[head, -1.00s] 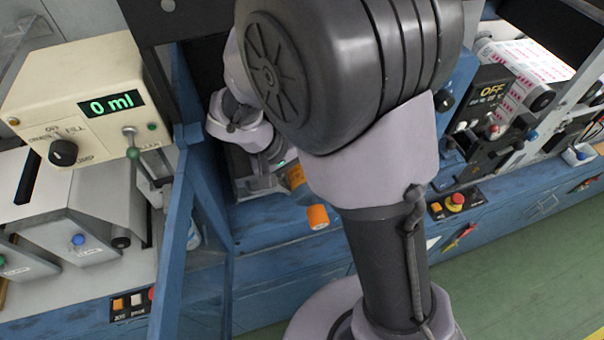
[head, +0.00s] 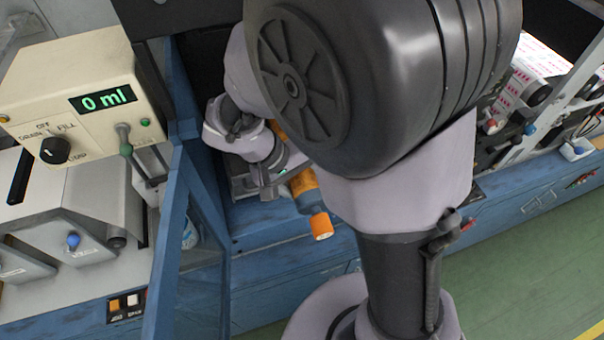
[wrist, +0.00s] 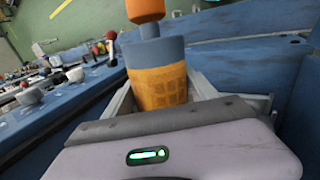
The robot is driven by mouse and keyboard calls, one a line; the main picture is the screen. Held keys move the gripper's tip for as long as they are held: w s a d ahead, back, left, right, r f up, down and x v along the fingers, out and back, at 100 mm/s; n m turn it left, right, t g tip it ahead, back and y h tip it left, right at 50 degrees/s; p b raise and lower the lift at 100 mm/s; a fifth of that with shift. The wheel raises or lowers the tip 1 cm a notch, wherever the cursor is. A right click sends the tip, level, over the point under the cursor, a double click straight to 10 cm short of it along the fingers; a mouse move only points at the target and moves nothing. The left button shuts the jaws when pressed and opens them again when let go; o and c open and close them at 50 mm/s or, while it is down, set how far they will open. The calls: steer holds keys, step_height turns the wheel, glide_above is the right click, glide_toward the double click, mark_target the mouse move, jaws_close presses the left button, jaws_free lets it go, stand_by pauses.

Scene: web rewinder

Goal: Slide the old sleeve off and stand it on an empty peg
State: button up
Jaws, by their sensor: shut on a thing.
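My gripper (head: 281,188) is in the blue-framed bay left of centre in the head view. It is shut on a bottle-like thing with a blue-grey body, an orange band and an orange cap (head: 321,226). In the wrist view the fingers (wrist: 165,98) lie on both sides of the orange band (wrist: 158,88), and the cap (wrist: 145,10) points away from the palm. The held thing is tilted in the head view. The fingertips are partly hidden. I cannot make out an old sleeve or an empty peg; my arm covers much of the middle.
A cream box (head: 82,85) reading "0 ml", with a knob and lever, stands at left. A blue post (head: 172,235) rises beside the bay. A machine with a pink-and-white printed web (head: 522,80) is at right. Green floor (head: 500,270) is open at lower right.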

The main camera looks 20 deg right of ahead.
mark_target(322, 226)
steer(key=shift+s+b, duration=0.85)
steer(key=shift+s, duration=4.65)
